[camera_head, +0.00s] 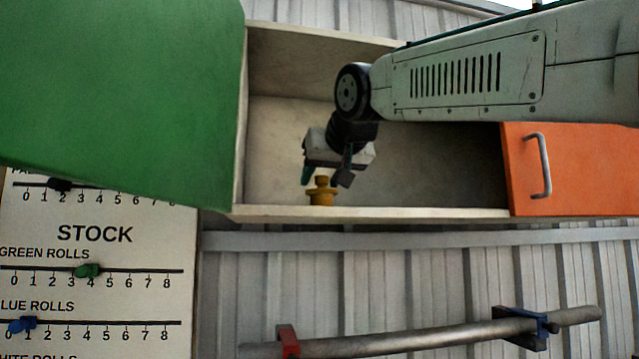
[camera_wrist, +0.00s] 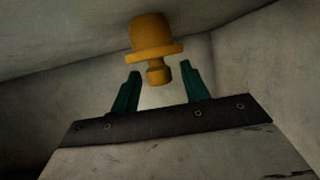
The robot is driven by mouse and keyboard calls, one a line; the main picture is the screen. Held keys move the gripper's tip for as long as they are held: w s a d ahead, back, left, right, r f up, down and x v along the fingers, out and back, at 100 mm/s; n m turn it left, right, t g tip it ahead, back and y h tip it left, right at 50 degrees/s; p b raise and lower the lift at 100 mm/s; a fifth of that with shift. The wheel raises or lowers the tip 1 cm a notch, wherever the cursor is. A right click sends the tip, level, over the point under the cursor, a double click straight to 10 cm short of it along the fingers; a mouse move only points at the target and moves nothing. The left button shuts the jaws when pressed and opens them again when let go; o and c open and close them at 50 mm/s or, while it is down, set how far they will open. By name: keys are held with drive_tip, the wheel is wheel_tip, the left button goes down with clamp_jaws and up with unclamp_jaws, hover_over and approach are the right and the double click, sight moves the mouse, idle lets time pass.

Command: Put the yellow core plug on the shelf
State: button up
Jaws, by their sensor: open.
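The yellow core plug (camera_head: 321,192) stands upright on the floor of the open shelf compartment (camera_head: 285,212), near its front edge. In the wrist view the plug (camera_wrist: 152,38) is just beyond the green fingertips, its narrow knobbed end pointing toward the gap between them. My gripper (camera_head: 325,180) is inside the compartment, right at the plug in the head view. In the wrist view my gripper (camera_wrist: 157,85) has its fingers apart, with clear space on both sides of the knob. I see no finger touching the plug.
A green door (camera_head: 120,95) bounds the compartment on the left. An orange door with a handle (camera_head: 575,170) covers its right part. Below are a stock board (camera_head: 95,255) with sliders and a metal bar (camera_head: 430,337) on brackets. My arm reaches in from the upper right.

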drive_tip(key=v, duration=0.9)
drive_tip(key=shift+s+r, duration=0.2)
drive_tip(key=shift+s, duration=0.15)
drive_tip(key=shift+d, duration=0.15)
